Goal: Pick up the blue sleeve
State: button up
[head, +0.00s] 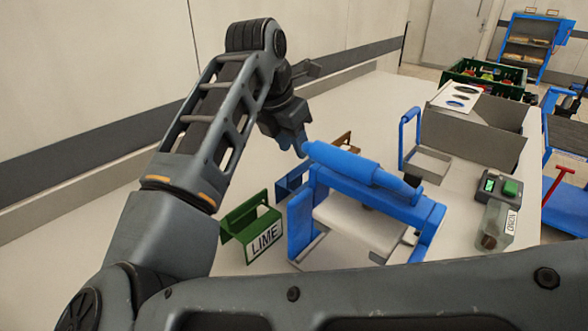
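A blue open-topped carrier (291,185), which I take for the blue sleeve, stands on the pale bench behind the green LIME carrier. The blue machine in front hides its right part. My gripper (294,147) points down, above and beyond the blue carrier in the picture, near the left end of the machine's blue roller. I see no object held in it. The fingers are small and dark, and I cannot tell how far apart they are. The gripper appears apart from the carrier.
The green LIME carrier (238,226) stands left of the blue machine (345,180). A brown carrier (345,141) shows partly behind it. A grey bin (470,138), a bottle (494,225) and a green-button device (497,188) stand right. The bench's left part looks clear.

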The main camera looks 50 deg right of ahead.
aim_at(300, 165)
jog(key=p+x, duration=0.1)
jog(key=x, duration=0.5)
jog(key=shift+d+r+p, duration=0.1)
jog(key=shift+p, duration=0.3)
jog(key=shift+d+f, duration=0.2)
jog(key=shift+f, duration=0.45)
jog(key=shift+f+b, duration=0.25)
jog(key=shift+b, duration=0.25)
grip_shut()
